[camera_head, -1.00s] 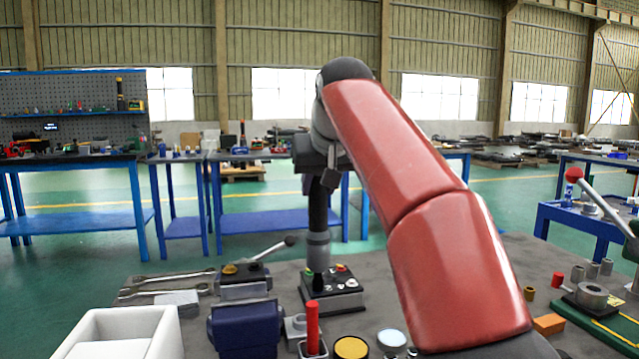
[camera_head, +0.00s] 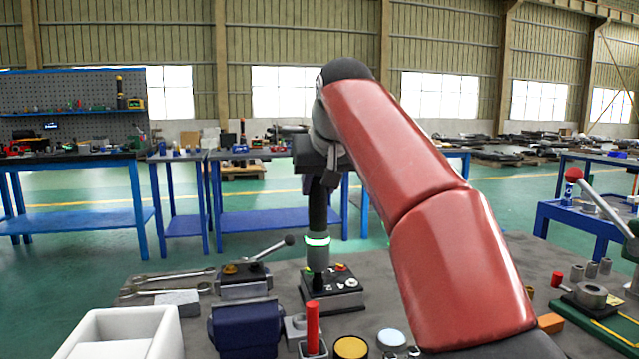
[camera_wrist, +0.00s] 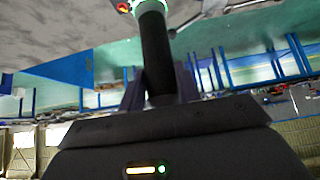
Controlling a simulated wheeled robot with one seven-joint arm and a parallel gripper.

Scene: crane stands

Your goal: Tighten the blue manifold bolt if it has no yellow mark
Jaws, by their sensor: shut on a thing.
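My gripper (camera_head: 322,176) is shut on a dark upright power tool (camera_head: 317,215) with a grey collar and a ring lit green-white. The tool also shows in the wrist view (camera_wrist: 156,55), between my fingers, its green glow at the top edge. Its lower end meets the left part of a small black box (camera_head: 345,301) that has red, yellow and pale round parts on top. The tool covers what is under its tip. I cannot make out a blue bolt or whether it has a yellow mark.
A white bin (camera_head: 125,330), a dark blue block (camera_head: 246,330) and a red-handled piece (camera_head: 312,325) stand in front. Wrenches (camera_head: 170,277) and a lever clamp (camera_head: 245,280) lie left. A green-based fixture (camera_head: 592,300) sits right. My red arm hides part of the bench.

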